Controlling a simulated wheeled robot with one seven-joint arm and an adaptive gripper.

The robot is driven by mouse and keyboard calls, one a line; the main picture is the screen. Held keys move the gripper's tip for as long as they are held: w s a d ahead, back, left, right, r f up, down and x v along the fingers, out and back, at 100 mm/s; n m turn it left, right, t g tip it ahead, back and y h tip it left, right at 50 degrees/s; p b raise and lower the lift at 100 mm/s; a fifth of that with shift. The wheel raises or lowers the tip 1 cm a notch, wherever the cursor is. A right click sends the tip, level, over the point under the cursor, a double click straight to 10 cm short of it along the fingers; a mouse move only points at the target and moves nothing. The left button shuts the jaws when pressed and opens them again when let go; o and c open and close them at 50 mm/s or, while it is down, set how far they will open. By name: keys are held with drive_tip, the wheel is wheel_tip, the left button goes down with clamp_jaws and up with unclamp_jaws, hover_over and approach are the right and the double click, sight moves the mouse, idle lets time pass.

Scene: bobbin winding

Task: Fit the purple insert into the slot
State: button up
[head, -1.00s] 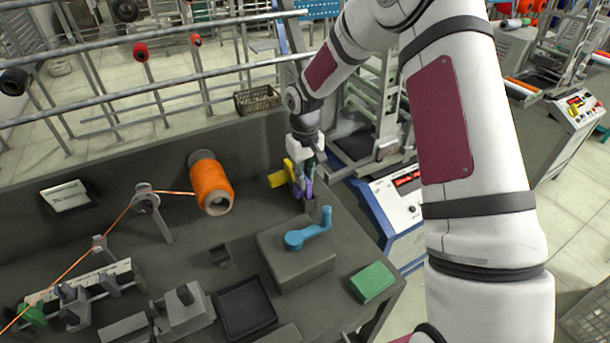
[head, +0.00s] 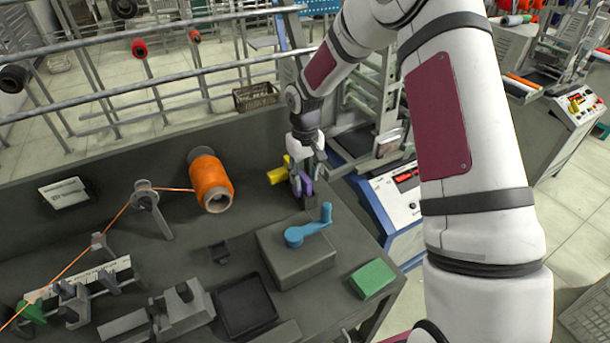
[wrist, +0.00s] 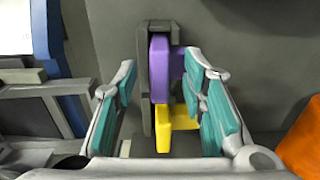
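The purple insert (wrist: 160,70) stands upright in the wrist view, against or within a dark grey slotted holder (wrist: 145,50). I cannot tell how deep it sits. A yellow piece (wrist: 172,132) lies just below it in that view. In the head view the purple insert (head: 306,187) shows at the table's far right, beside the yellow piece (head: 277,177). My gripper (wrist: 164,72) is open, its teal-padded fingers spread on both sides of the insert. The left finger is clear of it; the right one is close to its side arm, and contact there is unclear.
An orange spool (head: 211,186) stands left of my gripper. A grey box with a blue crank (head: 308,232) is in front of it, and a green block (head: 372,278) lies near the right edge. Railings (head: 150,95) run behind the table.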

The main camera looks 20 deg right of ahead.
drive_tip(key=s+r+t+h, duration=0.1)
drive_tip(key=s+r, duration=0.2)
drive_tip(key=r, duration=0.7)
drive_tip(key=s+r, duration=0.4)
drive_tip(key=r, duration=0.7)
drive_tip(key=s+r+m+t, duration=0.1)
drive_tip(key=s+r, duration=0.3)
drive_tip(key=s, duration=0.4)
drive_tip(key=s+r+t, duration=0.1)
drive_tip(key=s+r, duration=0.3)
drive_tip(key=s, duration=0.3)
drive_tip(key=s+m+t+y, duration=0.1)
drive_tip(key=s, duration=1)
drive_tip(key=shift+s+d+f+t, duration=0.15)
drive_tip(key=shift+s+f+t, duration=0.15)
drive_tip(key=shift+s+f, duration=0.1)
